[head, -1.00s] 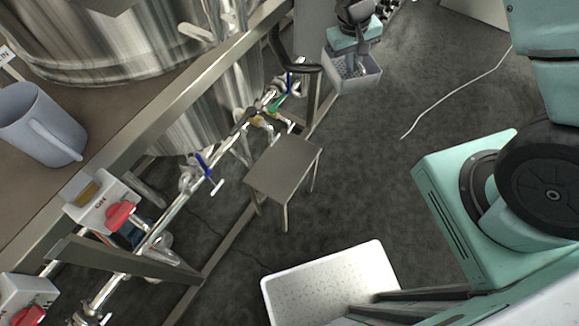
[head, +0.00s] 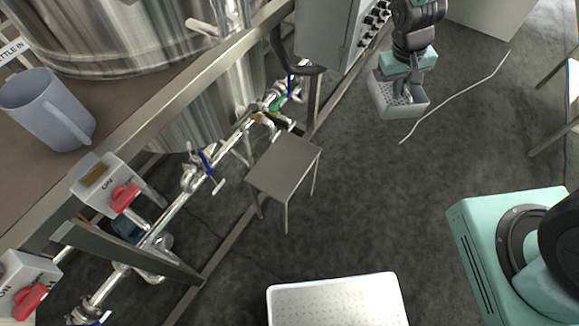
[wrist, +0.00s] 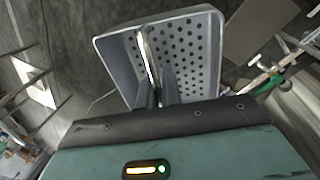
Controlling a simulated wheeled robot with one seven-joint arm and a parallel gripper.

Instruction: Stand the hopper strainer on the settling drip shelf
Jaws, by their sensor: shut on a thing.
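The hopper strainer is a pale grey box-like basket (head: 390,104) with a perforated floor. A small flat grey shelf on thin legs (head: 284,163) stands bare in the middle of the head view, apart from the strainer. No label shows that it is the settling drip shelf.
Steel pipes with valves (head: 205,160) run along the shelf's left. A grey control cabinet (head: 328,30) stands close left of the strainer. A white dotted tray (head: 335,303) lies at the bottom. A cable (head: 455,105) crosses the floor. Floor right of the shelf is clear.

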